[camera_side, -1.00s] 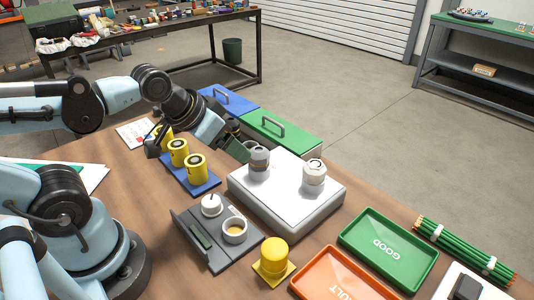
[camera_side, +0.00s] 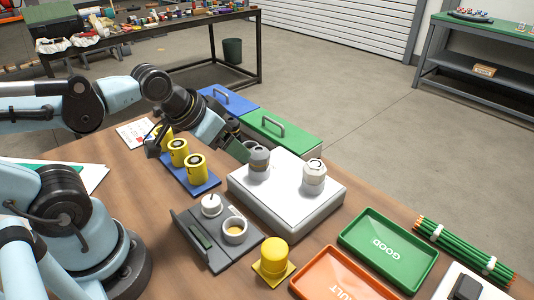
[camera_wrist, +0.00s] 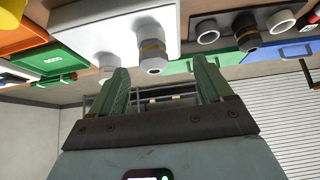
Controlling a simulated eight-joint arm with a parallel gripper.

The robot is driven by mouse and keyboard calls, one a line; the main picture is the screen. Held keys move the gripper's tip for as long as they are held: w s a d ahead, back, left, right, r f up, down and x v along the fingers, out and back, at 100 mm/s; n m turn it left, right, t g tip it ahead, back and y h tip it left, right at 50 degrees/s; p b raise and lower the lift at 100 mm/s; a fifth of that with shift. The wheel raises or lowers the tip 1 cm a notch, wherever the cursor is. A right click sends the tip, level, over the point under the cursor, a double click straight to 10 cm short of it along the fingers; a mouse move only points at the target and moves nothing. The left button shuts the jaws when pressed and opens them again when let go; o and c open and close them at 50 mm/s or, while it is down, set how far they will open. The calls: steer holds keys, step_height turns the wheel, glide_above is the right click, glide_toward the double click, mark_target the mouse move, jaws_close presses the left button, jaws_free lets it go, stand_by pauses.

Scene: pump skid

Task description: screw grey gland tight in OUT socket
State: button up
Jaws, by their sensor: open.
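The grey gland (camera_side: 259,160) stands upright on the left part of the white box (camera_side: 285,211). It also shows in the wrist view (camera_wrist: 152,57), with an orange-brown band. A white gland (camera_side: 314,176) stands on the box to its right. My gripper (camera_wrist: 162,77) is open and empty. In the wrist view the grey gland appears between the green fingertips and beyond them, apart from both. In the side view my wrist is behind and left of the box, partly hidden. No OUT label is readable, and the gland's threads are hidden.
Yellow cylinders (camera_side: 195,168) stand on a blue tray left of the box. A dark fixture (camera_side: 204,257) with a white cap and a cup is in front. A yellow knob (camera_side: 274,258), a green GOOD tray (camera_side: 360,232) and an orange tray (camera_side: 335,281) lie nearer. Drawers (camera_side: 268,128) are behind.

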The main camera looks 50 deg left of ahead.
mark_target(257, 149)
stand_by(0.4)
step_height(257, 149, up, 6)
steer(key=w+f+m+g, duration=0.1)
steer(key=w+m+g, duration=0.1)
steer(key=w+g, duration=0.1)
steer(key=shift+h, duration=0.4)
steer(key=shift+d+x, duration=0.2)
steer(key=shift+x, duration=2.65)
steer(key=shift+d+x, duration=0.15)
steer(key=shift+x, duration=2.65)
steer(key=c, duration=1)
steer(key=m+h, duration=0.1)
steer(key=m, duration=0.3)
steer(key=shift+w, duration=0.1)
steer(key=shift+c, duration=0.3)
steer(key=shift+m+g+h, duration=0.4)
steer(key=shift+m+h, duration=0.1)
steer(key=shift+m, duration=0.85)
steer(key=shift+m+g+h, duration=0.4)
steer(key=shift+m+h, duration=0.1)
steer(key=shift+m, duration=0.85)
